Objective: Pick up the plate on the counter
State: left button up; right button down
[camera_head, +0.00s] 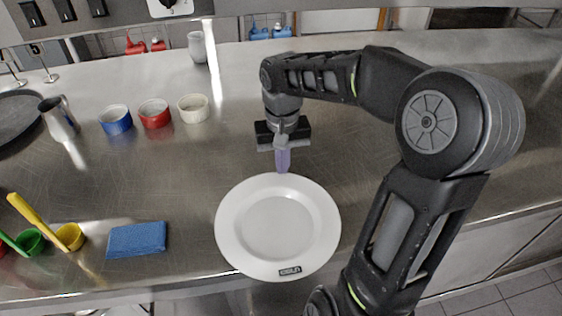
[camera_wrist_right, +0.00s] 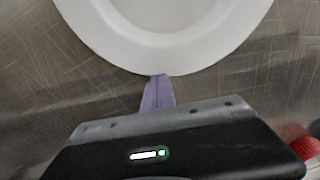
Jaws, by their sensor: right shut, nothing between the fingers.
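The white plate (camera_head: 278,227) lies flat on the steel counter near its front edge in the head view. A small dark label sits on its near rim. In the right wrist view the plate (camera_wrist_right: 165,52) fills the top middle. My right gripper (camera_head: 283,165) is shut and empty, pointing down at the plate's far rim. Its purple fingers (camera_wrist_right: 158,92) reach the rim's edge in the wrist view; I cannot tell whether they touch it. My left gripper is not in view.
A blue sponge (camera_head: 137,239) lies left of the plate, beside yellow (camera_head: 70,236) and green (camera_head: 29,241) scoops. Blue (camera_head: 116,120), red (camera_head: 154,113) and cream (camera_head: 193,108) bowls stand farther back. A metal jug (camera_head: 59,117) is at left. Counter between bowls and plate is clear.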

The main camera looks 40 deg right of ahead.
jog(key=shift+s+a+r, duration=0.2)
jog(key=shift+s+a, duration=0.2)
jog(key=shift+s, duration=0.35)
jog(key=shift+w+d+f, duration=0.15)
jog(key=shift+w+f, duration=0.05)
jog(key=shift+w, duration=0.15)
notch_tip(320, 180, up, 8)
